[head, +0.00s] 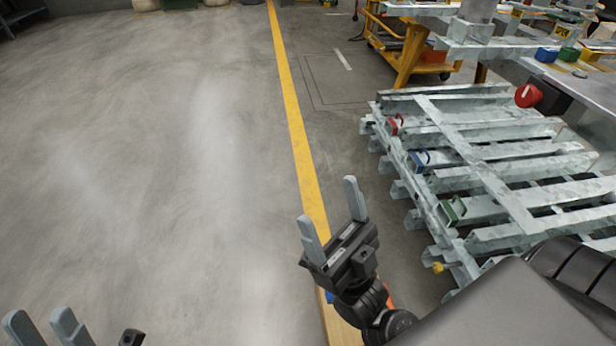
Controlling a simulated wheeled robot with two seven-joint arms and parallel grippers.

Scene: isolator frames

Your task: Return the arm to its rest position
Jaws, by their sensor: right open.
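My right gripper (334,212) is in the lower middle of the head view, its two grey fingers apart and nothing between them. It is above the floor, left of the stacked metal frames (480,140) and apart from them. My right arm comes in from the lower right. My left gripper (44,326) shows only at the bottom left corner. Its two fingertips are apart with nothing between them, and the rest of it is cut off by the picture's edge.
The stack carries a red handle (394,124), a blue handle (421,160) and a green handle (453,210). A red round knob (528,95) sits at its far right. A yellow cart (400,45) stands behind. Concrete floor left of the yellow line (291,100) is clear.

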